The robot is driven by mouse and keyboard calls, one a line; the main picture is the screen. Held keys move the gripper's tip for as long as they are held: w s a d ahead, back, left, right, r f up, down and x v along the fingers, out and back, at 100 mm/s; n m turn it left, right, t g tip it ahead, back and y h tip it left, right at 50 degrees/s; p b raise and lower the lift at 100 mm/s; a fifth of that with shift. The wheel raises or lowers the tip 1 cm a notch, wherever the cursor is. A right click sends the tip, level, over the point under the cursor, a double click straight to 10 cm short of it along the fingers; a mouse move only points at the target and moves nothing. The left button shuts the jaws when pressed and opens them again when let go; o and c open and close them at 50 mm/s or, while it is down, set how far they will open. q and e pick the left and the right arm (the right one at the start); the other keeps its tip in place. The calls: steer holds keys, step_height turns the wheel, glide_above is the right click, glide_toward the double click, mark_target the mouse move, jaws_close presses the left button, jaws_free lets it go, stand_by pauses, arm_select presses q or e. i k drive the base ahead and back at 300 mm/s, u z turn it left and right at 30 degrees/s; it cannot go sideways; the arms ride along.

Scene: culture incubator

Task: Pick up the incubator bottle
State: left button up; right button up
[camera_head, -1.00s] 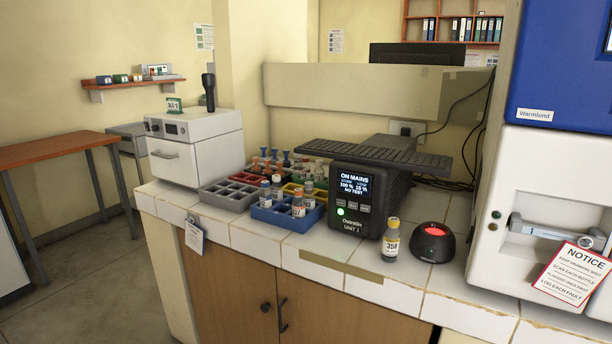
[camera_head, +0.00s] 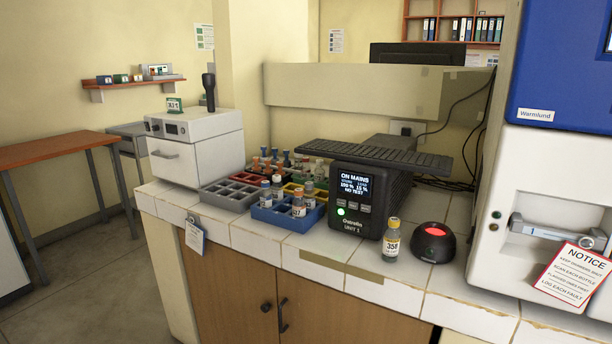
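A small bottle with a yellow cap and a white label reading 358 (camera_head: 391,241) stands upright on the white tiled counter. It is between the black UPS unit (camera_head: 357,222) and a black round device with a red glowing top (camera_head: 433,243). Several other small bottles stand in coloured racks further left, some in the blue rack (camera_head: 285,216). The view does not show which bottle belongs to the incubator. Neither of my grippers shows in the head view.
The white and blue incubator cabinet (camera_head: 562,70) stands at the right, with a handle and a red-edged notice (camera_head: 572,274) on its front. A white box-shaped instrument (camera_head: 196,142) stands at the back left. The tiled counter edge (camera_head: 380,286) runs along the front.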

mark_target(319, 171)
steer(key=u, duration=0.4)
steer(key=k, duration=0.55)
steer(key=u, duration=0.75)
steer(key=i, duration=1.1)
steer(key=z, duration=1.15)
steer(key=i, duration=0.55)
steer(key=z, duration=0.5)
